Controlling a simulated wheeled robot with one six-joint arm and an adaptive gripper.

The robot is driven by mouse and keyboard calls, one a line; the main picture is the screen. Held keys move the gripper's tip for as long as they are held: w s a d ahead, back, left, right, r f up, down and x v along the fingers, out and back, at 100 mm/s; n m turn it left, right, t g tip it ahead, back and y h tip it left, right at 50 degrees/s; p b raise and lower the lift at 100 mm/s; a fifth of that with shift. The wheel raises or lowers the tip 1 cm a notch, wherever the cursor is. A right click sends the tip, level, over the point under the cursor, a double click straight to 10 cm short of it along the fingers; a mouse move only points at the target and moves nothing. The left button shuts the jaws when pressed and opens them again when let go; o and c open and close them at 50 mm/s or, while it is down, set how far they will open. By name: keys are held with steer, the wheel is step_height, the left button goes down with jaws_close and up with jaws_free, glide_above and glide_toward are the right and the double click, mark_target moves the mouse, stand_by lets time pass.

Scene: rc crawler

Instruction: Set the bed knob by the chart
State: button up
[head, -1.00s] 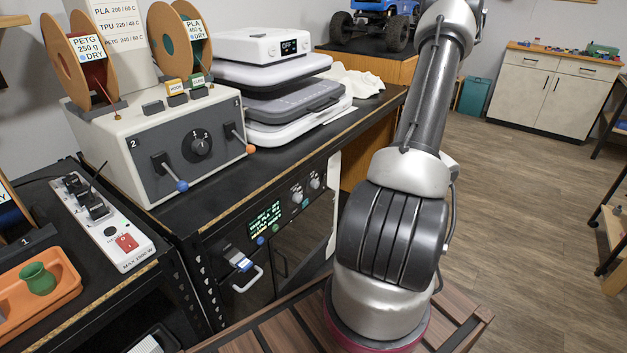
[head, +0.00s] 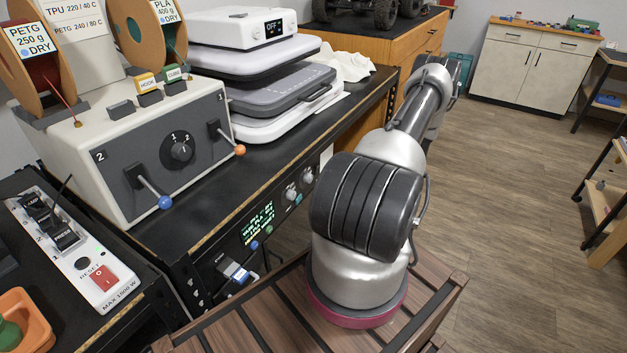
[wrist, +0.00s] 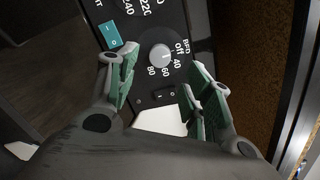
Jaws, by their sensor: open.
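The bed knob (wrist: 160,55) is a pale round knob on a black panel in the wrist view. Its dial reads off, 40, 60 and 80; I cannot make out where its pointer stands. My gripper (wrist: 163,60) is open, its green-padded fingers on either side of the knob in the picture; no contact shows. In the head view my arm hides the gripper. The chart (head: 75,18) is on a white box at upper left, partly cut off; it shows TPU 220/40 C and PETG 240/80 C. The green-lettered display (head: 258,222) is on the panel front, mostly unreadable.
A grey control box (head: 160,150) has a 1/2 selector (head: 181,151) and two levers. Spools tagged PETG 250 g (head: 28,40) and PLA 400 g (head: 165,12) stand on it. A teal switch (wrist: 110,35) sits near the bed dial.

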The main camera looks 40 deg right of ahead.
mark_target(311, 179)
steer(key=x, duration=0.5)
steer(key=shift+w+a, duration=0.15)
steer(key=shift+w, duration=0.2)
steer(key=c, duration=1.1)
